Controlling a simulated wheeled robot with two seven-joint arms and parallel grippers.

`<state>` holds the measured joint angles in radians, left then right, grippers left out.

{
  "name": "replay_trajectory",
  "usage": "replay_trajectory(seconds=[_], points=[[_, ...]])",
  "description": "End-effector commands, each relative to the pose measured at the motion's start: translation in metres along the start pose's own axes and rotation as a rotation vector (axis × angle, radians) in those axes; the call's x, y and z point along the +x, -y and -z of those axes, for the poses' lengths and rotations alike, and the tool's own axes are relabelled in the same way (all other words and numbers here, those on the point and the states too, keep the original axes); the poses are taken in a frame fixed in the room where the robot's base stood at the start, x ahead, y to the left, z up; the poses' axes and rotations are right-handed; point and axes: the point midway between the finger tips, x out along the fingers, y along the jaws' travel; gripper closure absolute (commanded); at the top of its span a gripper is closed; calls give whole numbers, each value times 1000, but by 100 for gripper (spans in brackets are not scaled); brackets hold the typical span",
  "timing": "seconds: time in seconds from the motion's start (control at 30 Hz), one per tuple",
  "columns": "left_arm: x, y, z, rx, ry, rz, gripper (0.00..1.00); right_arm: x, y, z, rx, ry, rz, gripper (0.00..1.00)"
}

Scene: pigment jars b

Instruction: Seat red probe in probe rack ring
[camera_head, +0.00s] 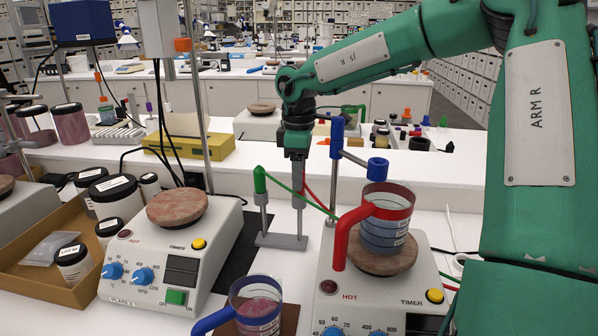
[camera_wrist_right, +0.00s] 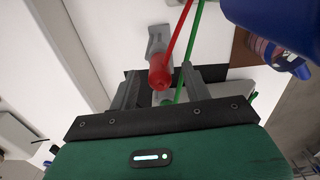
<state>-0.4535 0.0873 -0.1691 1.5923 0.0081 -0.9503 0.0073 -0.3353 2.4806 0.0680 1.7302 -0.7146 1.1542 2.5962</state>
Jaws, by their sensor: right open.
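The red probe (camera_wrist_right: 160,72) shows in the right wrist view as a red end between the two fingers of my right gripper (camera_wrist_right: 161,78). The fingers are apart, with a gap visible on each side of it. In the head view my right gripper (camera_head: 297,165) points down over the right post of the grey probe rack (camera_head: 281,241). The probe is mostly hidden there; its red cable (camera_head: 308,185) runs down to the right. I cannot tell how deep the probe sits in the ring. A green probe (camera_head: 260,180) stands upright on the rack's left post. My left gripper is out of view.
A blue clamp (camera_head: 377,167) on a stand hangs close to the right, above a red-handled beaker (camera_head: 388,222) on a hot plate (camera_head: 375,285). A second hot plate (camera_head: 165,255) stands left. A blue-handled beaker (camera_head: 256,305) is in front. The green cable crosses towards the stand.

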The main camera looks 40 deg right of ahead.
Motion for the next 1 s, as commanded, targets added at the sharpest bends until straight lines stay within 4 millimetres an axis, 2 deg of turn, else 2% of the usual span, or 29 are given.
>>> replay_trajectory(seconds=[0.17,0.6,0.8,1.0], points=[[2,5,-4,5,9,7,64,-17,-1,0,1,-1,-3,51],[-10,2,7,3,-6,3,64,-112,-1,0,0,-4,-3,51],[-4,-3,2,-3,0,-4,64,-134,0,0,-1,-1,-1,51],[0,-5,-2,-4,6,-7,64,-138,0,0,0,0,0,51]])
